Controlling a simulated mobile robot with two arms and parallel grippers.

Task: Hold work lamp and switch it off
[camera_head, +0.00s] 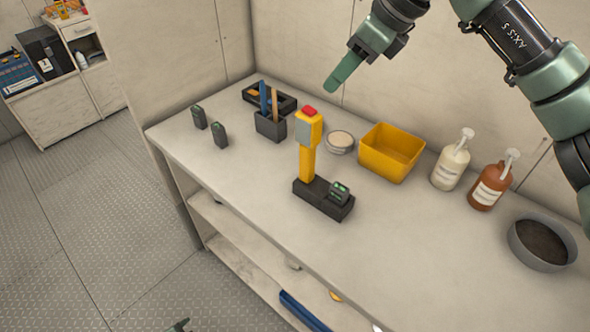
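The work lamp (310,147) stands upright on the light bench top. It has a yellow body, a grey panel on its head, a red button (310,112) on top and a black base (322,199) with a small dark block on it. My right gripper (338,80) is above and behind the lamp, apart from it, with nothing seen in it. Its green fingers overlap from this angle, so the gap is unclear. Only a small dark green piece that looks like my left gripper (180,325) shows at the bottom edge, low and away from the bench.
The bench (400,250) also holds two small dark blocks (209,127), a tool holder (270,126), a black tray (283,99), a round tin (340,142), a yellow bin (390,152), two pump bottles (451,165) and a grey bowl (541,244). The bench front is clear.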

